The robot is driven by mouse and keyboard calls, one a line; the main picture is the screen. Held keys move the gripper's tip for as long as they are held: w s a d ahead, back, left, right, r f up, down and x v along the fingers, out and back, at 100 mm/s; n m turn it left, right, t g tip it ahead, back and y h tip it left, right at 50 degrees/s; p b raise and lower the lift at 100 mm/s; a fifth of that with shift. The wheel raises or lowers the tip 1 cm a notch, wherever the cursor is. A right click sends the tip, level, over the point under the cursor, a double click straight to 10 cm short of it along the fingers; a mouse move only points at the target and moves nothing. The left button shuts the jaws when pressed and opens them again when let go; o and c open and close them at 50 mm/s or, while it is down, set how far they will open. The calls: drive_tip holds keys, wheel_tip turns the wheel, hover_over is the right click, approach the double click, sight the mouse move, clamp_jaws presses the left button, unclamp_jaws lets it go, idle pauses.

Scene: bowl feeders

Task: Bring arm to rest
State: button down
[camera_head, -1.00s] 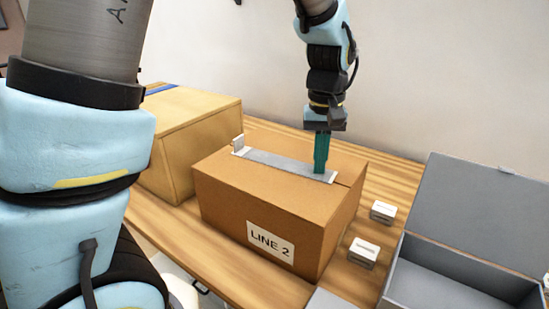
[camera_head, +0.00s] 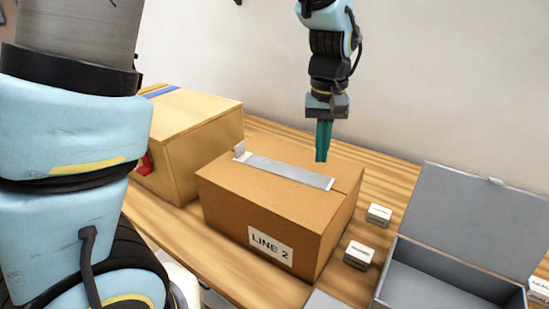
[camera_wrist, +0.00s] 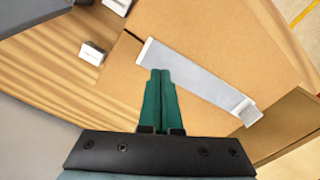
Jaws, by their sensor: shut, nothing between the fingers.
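My gripper (camera_head: 322,150) hangs above the right end of a closed cardboard box (camera_head: 225,200) labelled LINE 2. Its teal fingers point down and are shut with nothing between them. A grey tape strip (camera_head: 290,172) runs along the box's top, with one end sticking up at the left. In the wrist view the shut fingers (camera_wrist: 160,75) lie over the box top (camera_wrist: 215,35), beside the tape strip (camera_wrist: 195,77). The fingers look apart from the box.
A second, tan box (camera_head: 190,130) stands behind left. Two small white boxes (camera_head: 379,214) (camera_head: 358,254) lie right of the LINE 2 box. An open grey case (camera_head: 440,275) is at the right. Bare wooden table (camera_head: 385,170) shows behind the box.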

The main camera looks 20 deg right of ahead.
wheel_tip(320, 180, up, 2)
drive_tip(key=shift+p, duration=0.55)
drive_tip(key=shift+n, duration=0.4)
drive_tip(key=w+a, duration=0.1)
drive_tip(key=a, duration=0.1)
drive_tip(key=w+a, duration=0.2)
drive_tip(key=a, duration=0.1)
drive_tip(key=w+a, duration=0.1)
drive_tip(key=a, duration=0.2)
drive_tip(key=shift+w+f, duration=0.3)
drive_tip(key=shift+f, duration=0.05)
drive_tip(key=shift+n+t, duration=0.3)
drive_tip(key=shift+n, duration=0.1)
drive_tip(key=a, duration=0.2)
drive_tip(key=w+a, duration=0.1)
drive_tip(key=a, duration=0.2)
drive_tip(key=w+a, duration=0.1)
drive_tip(key=a, duration=0.2)
drive_tip(key=shift+w+a+f, duration=0.2)
drive_tip(key=shift+a+f, duration=0.05)
drive_tip(key=shift+f, duration=0.1)
drive_tip(key=s+a+f+n+t, duration=0.1)
drive_tip(key=s+a, duration=0.1)
drive_tip(key=a, duration=1.4)
drive_tip(key=shift+f, duration=0.35)
